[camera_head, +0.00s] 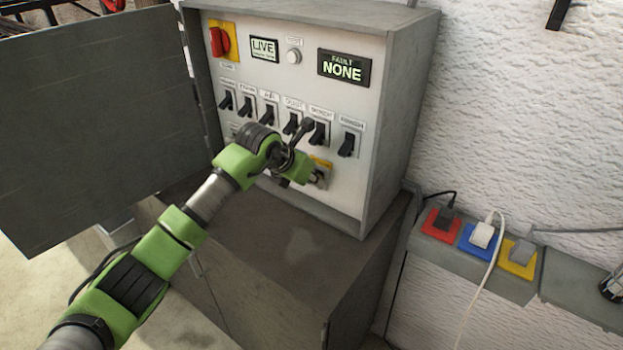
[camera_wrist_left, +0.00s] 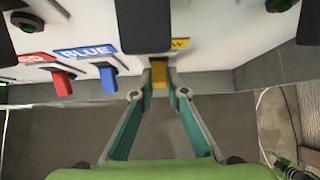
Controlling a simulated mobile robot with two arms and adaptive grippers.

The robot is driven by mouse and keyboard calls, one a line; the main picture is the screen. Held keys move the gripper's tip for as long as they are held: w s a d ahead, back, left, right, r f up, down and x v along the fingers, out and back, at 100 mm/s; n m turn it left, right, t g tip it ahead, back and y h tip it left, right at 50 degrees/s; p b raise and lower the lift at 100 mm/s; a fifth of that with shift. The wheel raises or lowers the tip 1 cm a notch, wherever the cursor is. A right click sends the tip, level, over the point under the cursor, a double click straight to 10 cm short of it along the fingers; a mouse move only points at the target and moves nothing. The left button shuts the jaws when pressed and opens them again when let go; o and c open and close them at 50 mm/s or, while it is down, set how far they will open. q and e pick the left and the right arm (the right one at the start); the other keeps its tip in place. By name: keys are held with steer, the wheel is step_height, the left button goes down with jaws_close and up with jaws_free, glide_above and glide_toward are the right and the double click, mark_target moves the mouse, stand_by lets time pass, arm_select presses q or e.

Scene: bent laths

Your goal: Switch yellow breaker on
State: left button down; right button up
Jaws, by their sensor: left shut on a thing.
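The yellow breaker lever (camera_wrist_left: 159,74) sits at the lower right of the panel, beside a yellow label (camera_wrist_left: 180,43). My left gripper (camera_wrist_left: 160,86) has its fingertips closed on either side of this lever. In the head view my left gripper (camera_head: 308,174) is at the lower right of the grey breaker cabinet (camera_head: 362,195), and it mostly hides the lever and the yellow label (camera_head: 321,164). Whether the lever is up or down is hard to tell. My right gripper is not in view.
A red lever (camera_wrist_left: 62,82) and a blue lever (camera_wrist_left: 108,79) hang left of the yellow one. Above is a row of black switches (camera_head: 347,144), with a screen reading "NONE" (camera_head: 343,68). The open cabinet door (camera_head: 90,110) stands left. Coloured sockets (camera_head: 479,237) are at right.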

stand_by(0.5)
arm_select(q)
steer(key=c, duration=2)
jaws_free()
steer(key=v, duration=1.2)
steer(key=shift+d, duration=0.1)
